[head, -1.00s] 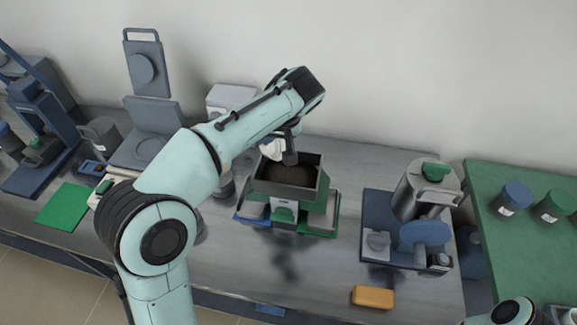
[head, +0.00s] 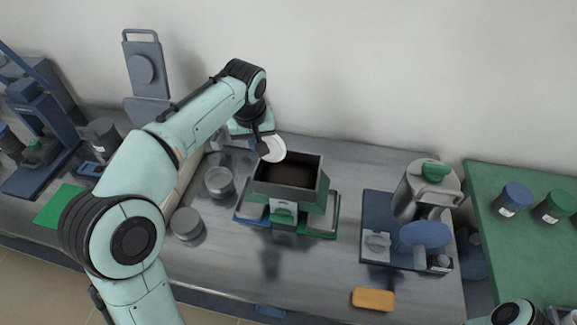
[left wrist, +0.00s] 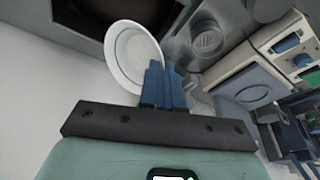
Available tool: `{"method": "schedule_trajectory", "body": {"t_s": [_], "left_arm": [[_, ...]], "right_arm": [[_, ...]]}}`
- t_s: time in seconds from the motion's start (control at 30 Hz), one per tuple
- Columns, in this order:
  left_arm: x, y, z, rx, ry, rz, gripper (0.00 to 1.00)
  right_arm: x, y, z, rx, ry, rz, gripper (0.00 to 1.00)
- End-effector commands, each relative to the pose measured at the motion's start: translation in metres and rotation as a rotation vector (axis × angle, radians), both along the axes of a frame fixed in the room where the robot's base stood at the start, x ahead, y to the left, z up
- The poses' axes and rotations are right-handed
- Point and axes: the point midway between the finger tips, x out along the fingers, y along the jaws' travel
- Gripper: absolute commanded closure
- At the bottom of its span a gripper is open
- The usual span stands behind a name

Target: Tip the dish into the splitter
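The dish (head: 273,149) is white and round. My left gripper (head: 263,146) is shut on its rim and holds it in the air at the back-left edge of the splitter. The dish is tilted, with a pale face towards the head camera. In the left wrist view the dish (left wrist: 136,52) shows a thin blue ring, and the blue fingers (left wrist: 160,82) pinch its edge. The splitter (head: 318,190) is a grey open-topped hopper with dark brown material inside. Its dark opening also shows at the top of the left wrist view. My right gripper is out of view.
Grey round containers (head: 219,182) and (head: 187,224) stand left of the splitter. A blue stand with a metal canister (head: 410,190) is to its right. An orange block (head: 373,298) lies at the front. The bench in front of the splitter is clear.

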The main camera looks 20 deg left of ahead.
Motion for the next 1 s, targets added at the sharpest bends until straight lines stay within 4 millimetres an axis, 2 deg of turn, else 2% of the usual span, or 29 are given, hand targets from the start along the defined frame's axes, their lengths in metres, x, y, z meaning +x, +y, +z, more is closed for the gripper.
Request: {"method": "schedule_trajectory", "body": {"t_s": [0.13,0.5,0.83,1.0], "left_arm": [[-0.001,0.003,-0.003,-0.031,-0.001,0.005,1.0],[-0.003,0.014,-0.025,-0.332,-0.05,0.005,1.0],[-0.003,0.014,-0.027,-0.354,-0.054,0.002,1.0],[-0.003,0.018,-0.038,-0.469,-0.07,0.008,1.0]], "right_arm": [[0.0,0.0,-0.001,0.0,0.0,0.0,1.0],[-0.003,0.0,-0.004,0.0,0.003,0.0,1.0],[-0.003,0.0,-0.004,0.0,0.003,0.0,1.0],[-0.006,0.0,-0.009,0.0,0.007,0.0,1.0]]}}
